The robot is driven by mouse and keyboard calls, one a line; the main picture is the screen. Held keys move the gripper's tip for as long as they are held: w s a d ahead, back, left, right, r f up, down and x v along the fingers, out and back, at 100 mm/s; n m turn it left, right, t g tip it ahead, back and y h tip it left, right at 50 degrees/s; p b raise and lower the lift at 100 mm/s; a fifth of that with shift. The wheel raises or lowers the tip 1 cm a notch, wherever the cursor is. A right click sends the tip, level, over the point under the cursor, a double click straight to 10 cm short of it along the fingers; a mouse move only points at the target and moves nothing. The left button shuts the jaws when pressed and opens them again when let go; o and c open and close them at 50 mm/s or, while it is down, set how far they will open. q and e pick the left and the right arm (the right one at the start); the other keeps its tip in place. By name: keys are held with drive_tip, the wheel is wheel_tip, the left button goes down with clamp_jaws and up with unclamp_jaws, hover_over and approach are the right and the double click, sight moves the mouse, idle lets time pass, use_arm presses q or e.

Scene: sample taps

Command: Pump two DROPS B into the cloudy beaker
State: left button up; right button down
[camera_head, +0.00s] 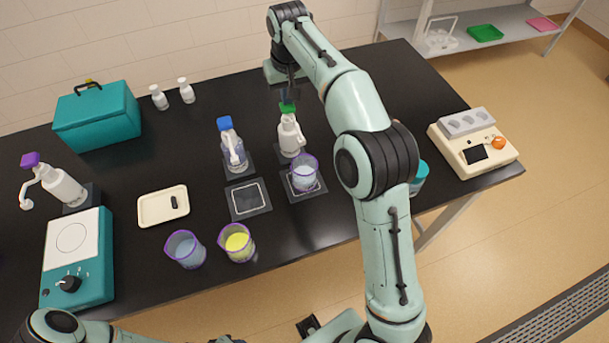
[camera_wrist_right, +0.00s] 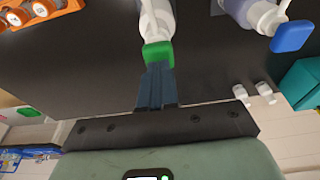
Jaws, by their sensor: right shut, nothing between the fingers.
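A white pump bottle with a green head (camera_head: 289,135) stands at the middle back; its label is not readable. A purple-rimmed beaker with pale cloudy liquid (camera_head: 304,174) stands on a dark pad in front of it, by its spout. My right gripper (camera_head: 288,97) is shut and empty, pointing down right at the green head. In the right wrist view the closed fingertips (camera_wrist_right: 158,72) meet or nearly meet the green head (camera_wrist_right: 158,54); I cannot tell if they press it. Only part of my left arm shows, at the bottom edge.
A blue-headed pump bottle (camera_head: 231,150) stands left of the green one, behind an empty pad (camera_head: 248,199). A purple-headed one (camera_head: 60,185) is far left. A bluish beaker (camera_head: 186,251) and a yellow beaker (camera_head: 237,243) stand in front. A tray (camera_head: 162,206) lies nearby.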

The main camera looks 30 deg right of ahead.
drive_tip(key=shift+f+b, duration=0.35)
drive_tip(key=shift+f, duration=0.65)
use_arm(q)
drive_tip(key=shift+s+f, duration=0.35)
drive_tip(key=shift+f, duration=0.1)
drive_tip(key=shift+w+r, duration=0.1)
use_arm(e)
drive_tip(key=shift+r, duration=0.1)
drive_tip(key=shift+r+p, duration=0.85)
drive_tip(key=shift+r, duration=0.45)
use_arm(q)
drive_tip(key=shift+w+r, duration=0.7)
drive_tip(key=shift+r, duration=0.25)
drive_tip(key=shift+s+f, duration=0.1)
drive_tip(key=shift+s, duration=0.05)
use_arm(e)
drive_tip(key=shift+f, duration=0.25)
